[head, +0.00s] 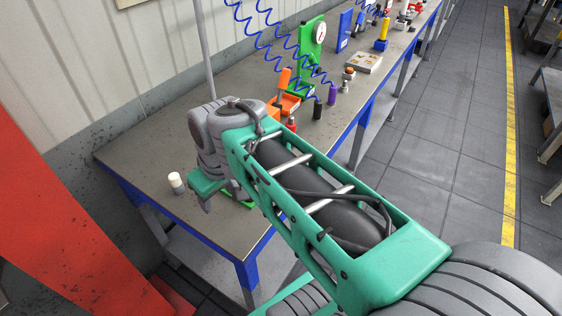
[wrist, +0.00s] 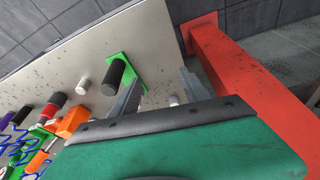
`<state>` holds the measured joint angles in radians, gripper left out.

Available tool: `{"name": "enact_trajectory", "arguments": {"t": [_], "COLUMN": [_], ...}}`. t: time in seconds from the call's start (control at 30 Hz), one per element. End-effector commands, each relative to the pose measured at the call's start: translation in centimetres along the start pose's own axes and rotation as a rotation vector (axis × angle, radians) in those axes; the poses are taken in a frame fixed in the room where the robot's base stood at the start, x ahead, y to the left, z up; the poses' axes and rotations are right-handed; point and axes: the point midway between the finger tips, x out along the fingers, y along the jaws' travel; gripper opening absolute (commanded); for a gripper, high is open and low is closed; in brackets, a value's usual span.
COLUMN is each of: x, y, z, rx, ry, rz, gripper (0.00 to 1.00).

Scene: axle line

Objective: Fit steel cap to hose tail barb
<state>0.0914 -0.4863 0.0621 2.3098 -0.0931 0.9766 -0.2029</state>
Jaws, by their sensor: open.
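Another pale piece (wrist: 174,100) shows low between the fingers, partly hidden by my gripper. A cream-topped cylinder (head: 177,183) stands left of my gripper in the head view. Which piece is the steel cap I cannot tell.
The grey bench (head: 140,150) has blue edging. An orange fixture (head: 284,106), a green stand with a gauge (head: 311,50) and coiled blue hoses (head: 262,48) stand farther along. A red post (head: 60,215) rises near the bench end. My arm hides the middle bench.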

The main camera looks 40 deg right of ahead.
Motion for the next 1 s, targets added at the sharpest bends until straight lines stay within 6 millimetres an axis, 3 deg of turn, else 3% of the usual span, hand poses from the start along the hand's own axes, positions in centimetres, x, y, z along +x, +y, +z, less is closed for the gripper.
{"name": "enact_trajectory", "arguments": {"t": [0.1, 0.2, 0.3, 0.43, 0.57, 1.0], "x": [1.8, 3.7, 5.3, 7.1, 8.2, 14.5], "y": [5.8, 12.6, 18.5, 24.0, 25.7, 24.8], "z": [-4.3, -6.4, -6.5, -5.3, -4.6, -3.2], "rx": [-0.231, -0.467, -0.657, -0.832, -0.903, -0.903], "ry": [-0.061, -0.093, -0.105, -0.110, -0.109, -0.109], "rz": [-0.058, -0.120, -0.168, -0.212, -0.228, -0.226], "gripper": [0.54, 0.54, 0.54, 0.54, 0.54, 0.54]}}
